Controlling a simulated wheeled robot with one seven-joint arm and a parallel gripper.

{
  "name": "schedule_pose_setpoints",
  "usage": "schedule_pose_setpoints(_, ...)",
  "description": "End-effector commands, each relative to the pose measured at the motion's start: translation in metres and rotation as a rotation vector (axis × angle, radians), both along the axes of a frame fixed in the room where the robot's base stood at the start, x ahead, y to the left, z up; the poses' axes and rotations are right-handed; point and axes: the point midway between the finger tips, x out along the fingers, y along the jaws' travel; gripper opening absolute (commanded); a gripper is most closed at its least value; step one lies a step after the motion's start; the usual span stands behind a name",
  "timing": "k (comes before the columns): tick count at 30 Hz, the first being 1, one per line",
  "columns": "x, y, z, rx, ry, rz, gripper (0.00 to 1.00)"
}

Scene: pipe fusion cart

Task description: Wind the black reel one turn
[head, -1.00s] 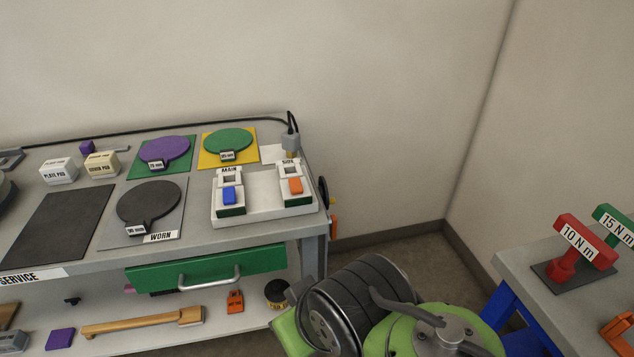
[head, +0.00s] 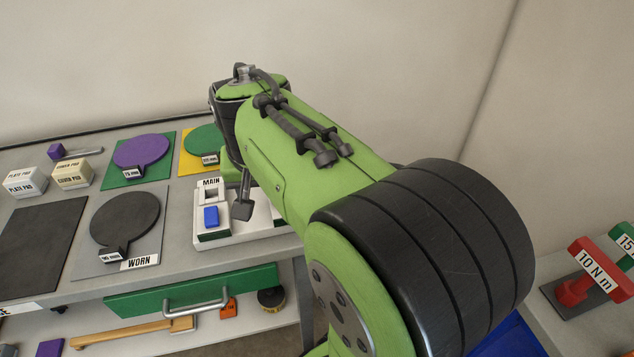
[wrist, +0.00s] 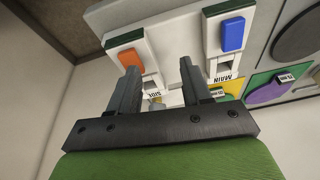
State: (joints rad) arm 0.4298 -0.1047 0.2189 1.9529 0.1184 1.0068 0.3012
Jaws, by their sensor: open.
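The black reel at the cart's right end is not visible now; in the head view my raised arm covers that end of the cart. My gripper is open and empty in the wrist view (wrist: 160,82), its two grey fingers apart. They stand in front of the white switch box, which appears turned over in that view. In the head view one gripper finger (head: 243,208) shows beside the MAIN switch; the rest is hidden behind my arm. I cannot tell whether the fingers touch the box.
The white box (head: 213,236) has a blue MAIN rocker (head: 211,216) and an orange SIDE rocker (wrist: 125,40). Round pads lie left of it. Below are a green drawer (head: 135,297) and a dark roll (head: 271,298) on the shelf. A red 10 N m tool (head: 590,268) stands right.

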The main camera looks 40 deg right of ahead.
Motion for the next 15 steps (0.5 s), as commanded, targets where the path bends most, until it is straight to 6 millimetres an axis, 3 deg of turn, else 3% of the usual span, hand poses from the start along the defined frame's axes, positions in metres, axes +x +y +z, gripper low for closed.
schedule_pose_setpoints(5, 0.049, -0.061, -0.005, 0.11, 0.046, -0.258, 0.48)
schedule_pose_setpoints(9, 0.079, -0.128, -0.028, 0.248, 0.067, -0.524, 0.48)
schedule_pose_setpoints(11, 0.084, -0.158, -0.04, 0.314, 0.07, -0.64, 0.48)
schedule_pose_setpoints(15, 0.08, -0.239, -0.082, 0.512, 0.068, -0.968, 0.48)
